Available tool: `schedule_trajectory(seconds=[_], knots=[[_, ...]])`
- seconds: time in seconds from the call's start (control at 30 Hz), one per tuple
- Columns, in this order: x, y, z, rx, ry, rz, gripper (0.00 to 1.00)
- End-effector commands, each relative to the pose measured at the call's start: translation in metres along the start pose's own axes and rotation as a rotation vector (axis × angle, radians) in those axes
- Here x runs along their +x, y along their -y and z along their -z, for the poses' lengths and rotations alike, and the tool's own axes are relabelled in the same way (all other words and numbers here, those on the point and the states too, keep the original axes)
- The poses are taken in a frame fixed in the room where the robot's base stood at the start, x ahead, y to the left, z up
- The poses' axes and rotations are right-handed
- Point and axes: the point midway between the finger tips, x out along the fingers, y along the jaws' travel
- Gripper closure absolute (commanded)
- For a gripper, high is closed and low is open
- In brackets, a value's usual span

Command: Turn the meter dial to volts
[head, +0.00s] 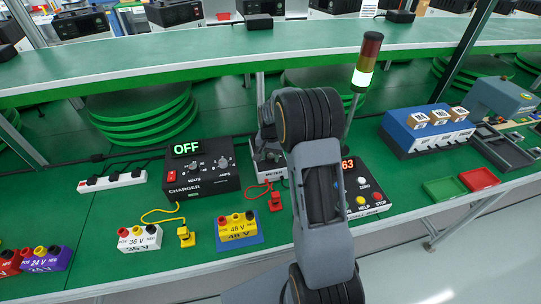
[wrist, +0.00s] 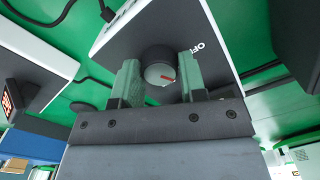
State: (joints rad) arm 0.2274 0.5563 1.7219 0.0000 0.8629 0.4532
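The meter (head: 268,170) is mostly hidden behind my arm in the head view; only its left part and label show. In the wrist view its dark panel (wrist: 213,62) fills the upper middle, with a white "OFF" mark to the right of the dial. In the head view the fingers are hidden behind my arm.
A black charger (head: 202,170) with a green "OFF" readout stands left of the meter. A button box (head: 362,188) and signal tower (head: 367,62) are to the right. Yellow (head: 237,229) and white (head: 140,238) battery blocks sit in front. A red plug (head: 275,202) lies near the meter.

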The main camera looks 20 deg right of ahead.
Motion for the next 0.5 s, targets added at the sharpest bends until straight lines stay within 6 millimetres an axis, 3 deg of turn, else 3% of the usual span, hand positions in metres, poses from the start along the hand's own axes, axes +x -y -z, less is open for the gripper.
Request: schedule_trajectory(seconds=[0.23, 0.5], knots=[[-0.0002, 0.0, 0.0001, 0.0, 0.0, 0.0, 0.38], [-0.0017, 0.0, 0.0001, -0.001, -0.001, 0.0, 0.38]])
